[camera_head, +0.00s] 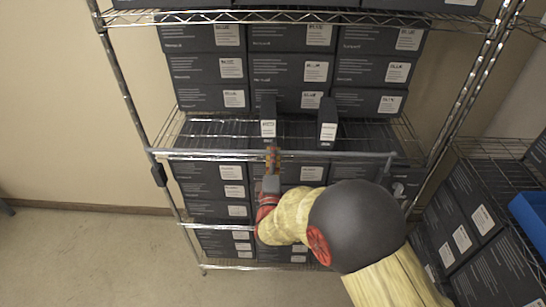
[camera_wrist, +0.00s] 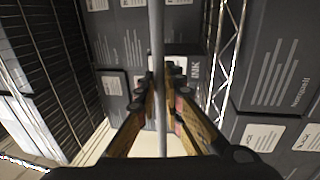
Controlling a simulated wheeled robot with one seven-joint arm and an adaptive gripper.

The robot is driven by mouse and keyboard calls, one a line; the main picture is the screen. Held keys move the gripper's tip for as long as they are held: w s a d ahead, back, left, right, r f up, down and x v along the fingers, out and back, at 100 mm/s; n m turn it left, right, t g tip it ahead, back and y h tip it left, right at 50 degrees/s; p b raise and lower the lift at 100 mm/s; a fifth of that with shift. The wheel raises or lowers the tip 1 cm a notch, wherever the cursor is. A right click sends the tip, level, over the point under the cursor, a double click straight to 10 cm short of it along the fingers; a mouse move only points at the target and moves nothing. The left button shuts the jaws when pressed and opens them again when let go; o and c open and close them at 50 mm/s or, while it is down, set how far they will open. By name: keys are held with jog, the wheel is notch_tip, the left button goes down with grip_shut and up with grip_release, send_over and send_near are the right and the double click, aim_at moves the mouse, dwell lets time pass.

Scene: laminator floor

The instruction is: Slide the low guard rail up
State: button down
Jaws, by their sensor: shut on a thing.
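The low guard rail (camera_head: 220,154) is a thin grey horizontal bar across the front of the wire rack, at about the level of the middle shelf (camera_head: 200,130). The exact finger contact is partly hidden.
Two narrow dark boxes, left (camera_head: 268,115) and right (camera_head: 328,122), stand at the middle shelf's front edge, just behind the rail. Stacked dark boxes (camera_head: 205,70) fill the rack above and below. Another rack with a blue bin (camera_head: 530,215) stands at right. Floor (camera_head: 90,250) at left is clear.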

jog(key=shift+r, duration=0.35)
jog(key=c, duration=2.1)
grip_release()
jog(key=shift+r, duration=0.1)
jog(key=shift+o, duration=0.7)
jog(key=shift+f, duration=0.2)
jog(key=shift+s, duration=0.1)
jog(key=s+f, duration=0.2)
jog(key=s, duration=0.9)
jog(key=shift+s+a+f, duration=0.2)
jog(key=shift+s, duration=0.1)
